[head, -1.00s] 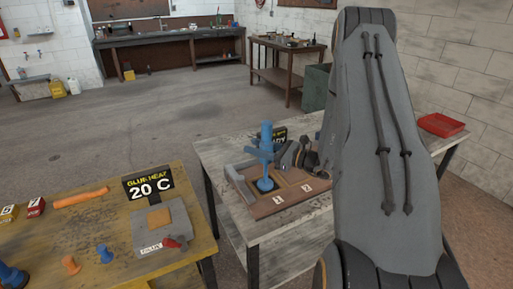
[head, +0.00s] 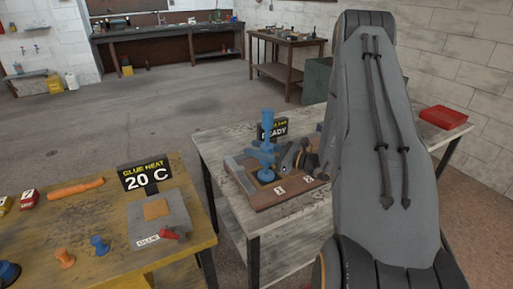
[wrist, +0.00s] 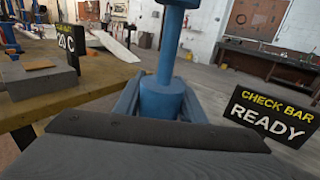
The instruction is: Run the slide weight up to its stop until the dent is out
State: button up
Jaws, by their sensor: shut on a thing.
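The blue slide hammer (head: 268,122) stands upright on the brown panel board (head: 280,194) on the right-hand bench. Its round foot (head: 265,176) rests on the panel in the head view. The blue slide weight (wrist: 163,98) is around the rod (wrist: 170,50), with bare rod above it up to the crosspiece (wrist: 182,3). My gripper (head: 272,157) is shut on the weight, one finger on each side in the wrist view (wrist: 160,104). The dent is hidden under or behind the tool; I cannot tell its depth.
A check bar sign reading READY (wrist: 272,115) stands close beside the tool. The left yellow bench holds a glue heat sign reading 20 C (head: 145,174), a grey glue plate (head: 170,215) and blue and orange tabs. A red tray (head: 443,117) lies at right.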

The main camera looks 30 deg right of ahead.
jog(key=shift+f+b, duration=0.9)
jog(key=shift+f, duration=0.55)
notch_tip(320, 180, up, 9)
jog(key=p, duration=0.4)
jog(key=shift+f+p, duration=0.15)
jog(key=shift+p, duration=0.2)
jog(key=shift+f+b, duration=2.9)
jog(key=shift+f, duration=1.4)
jog(key=o, duration=1.5)
jog(key=shift+r, duration=0.15)
jog(key=shift+c, duration=0.2)
